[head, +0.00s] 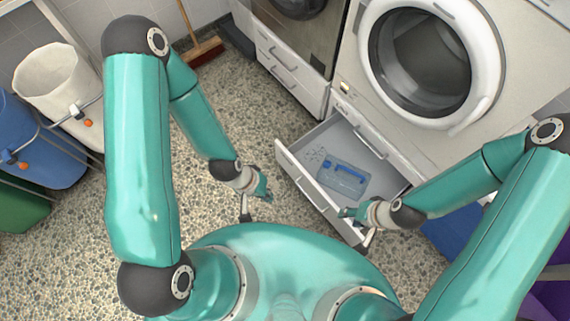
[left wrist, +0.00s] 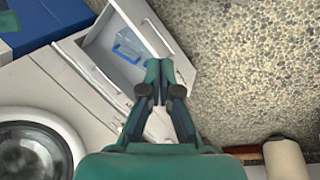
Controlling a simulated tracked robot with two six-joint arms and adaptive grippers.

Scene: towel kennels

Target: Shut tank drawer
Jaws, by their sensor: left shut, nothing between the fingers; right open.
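The tank drawer (head: 306,186) is pulled out below the machine with the round door. A clear tank (head: 340,181) with a blue handle lies inside it. The drawer (left wrist: 164,31) and tank (left wrist: 127,45) also show in the left wrist view. My left gripper (head: 265,191) is shut and empty, just left of the drawer front in the head view. Its closed fingers (left wrist: 158,72) overlap the drawer front's end in the wrist view; I cannot tell whether they touch. My right gripper (head: 344,212) is open, over the drawer front's near right end.
The round-door machine (head: 480,60) stands behind the drawer. A second machine with a closed lower drawer (head: 284,72) stands to its left. A broom (head: 200,50) is at the back. White, blue (head: 40,145) and green bins stand at left. The pebbled floor between is clear.

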